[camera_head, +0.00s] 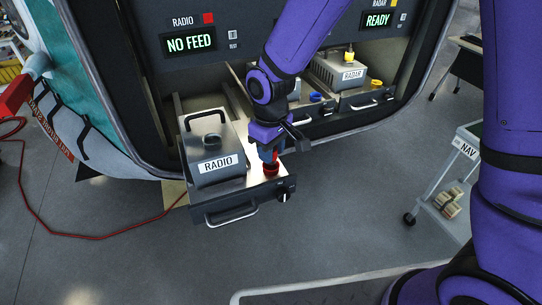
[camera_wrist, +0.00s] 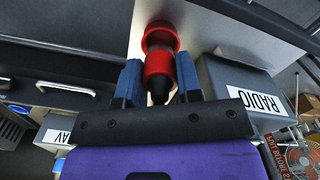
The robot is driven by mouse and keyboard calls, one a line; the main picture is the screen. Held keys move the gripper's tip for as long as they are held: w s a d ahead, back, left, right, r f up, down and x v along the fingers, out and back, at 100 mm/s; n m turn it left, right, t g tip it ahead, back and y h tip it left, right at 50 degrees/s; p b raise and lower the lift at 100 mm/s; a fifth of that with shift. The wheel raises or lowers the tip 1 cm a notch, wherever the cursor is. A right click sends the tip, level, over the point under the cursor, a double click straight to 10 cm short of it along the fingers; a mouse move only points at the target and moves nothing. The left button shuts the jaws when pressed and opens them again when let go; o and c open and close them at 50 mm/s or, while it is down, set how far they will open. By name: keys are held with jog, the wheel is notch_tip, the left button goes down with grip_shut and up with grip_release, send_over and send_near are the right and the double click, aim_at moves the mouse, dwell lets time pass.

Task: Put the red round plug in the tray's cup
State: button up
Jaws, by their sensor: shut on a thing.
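My gripper (camera_head: 268,153) points down over the front right of the pulled-out RADIO tray (camera_head: 235,207). In the wrist view its two blue fingers (camera_wrist: 158,78) are shut on the red round plug (camera_wrist: 158,66), with the plug's black end towards the camera. A wider red ring, which looks like the tray's cup (camera_wrist: 160,34), lies just beyond the plug and in line with it. In the head view the red cup (camera_head: 271,169) shows right below the fingertips. The plug is mostly hidden there, and I cannot tell how far it sits inside the cup.
A grey RADIO box (camera_head: 212,150) with a handle stands on the tray, left of my gripper. Other trays with a blue cup (camera_head: 315,97) and a yellow cup (camera_head: 375,84) lie behind to the right. A NAV cart (camera_head: 445,190) stands right. Floor in front is clear.

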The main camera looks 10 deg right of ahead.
jog(key=shift+f, duration=1.15)
jog(key=shift+f, duration=0.1)
jog(key=o, duration=0.9)
jog(key=shift+o, duration=0.2)
notch_tip(320, 180, up, 12)
jog(key=shift+r, duration=0.1)
